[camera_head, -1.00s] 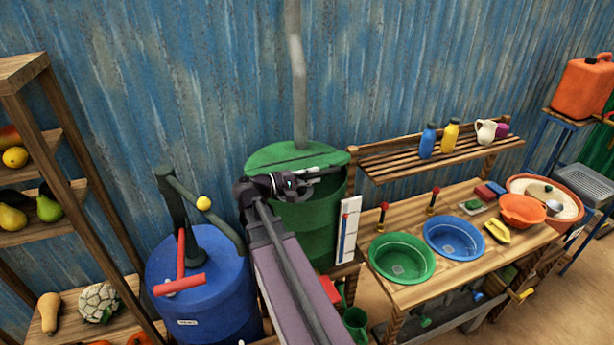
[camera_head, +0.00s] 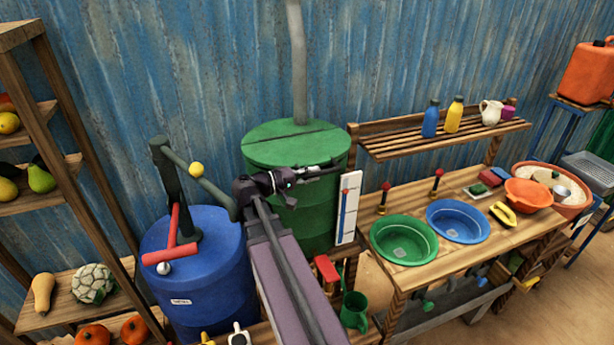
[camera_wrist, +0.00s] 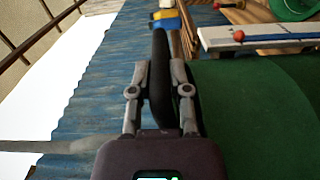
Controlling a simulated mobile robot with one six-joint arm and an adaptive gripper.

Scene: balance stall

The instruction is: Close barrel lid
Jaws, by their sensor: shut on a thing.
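The green barrel (camera_head: 300,218) stands against the wall in the head view. Its green lid (camera_head: 293,146) lies about flat across the top, with a seam across it. My gripper (camera_head: 330,170) is at the barrel's front right, just below the lid's rim. In the wrist view my gripper (camera_wrist: 160,72) has its fingers on both sides of a dark bar-like handle (camera_wrist: 159,85) and is shut on it. The barrel's green side or lid (camera_wrist: 255,125) fills the right of that view. Where the handle joins the lid is hidden.
A blue barrel (camera_head: 205,275) with a pump and red handle stands at left, close to my arm. A white gauge board (camera_head: 347,208) is just right of the green barrel. A wooden bench (camera_head: 405,268) with green and blue basins is further right.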

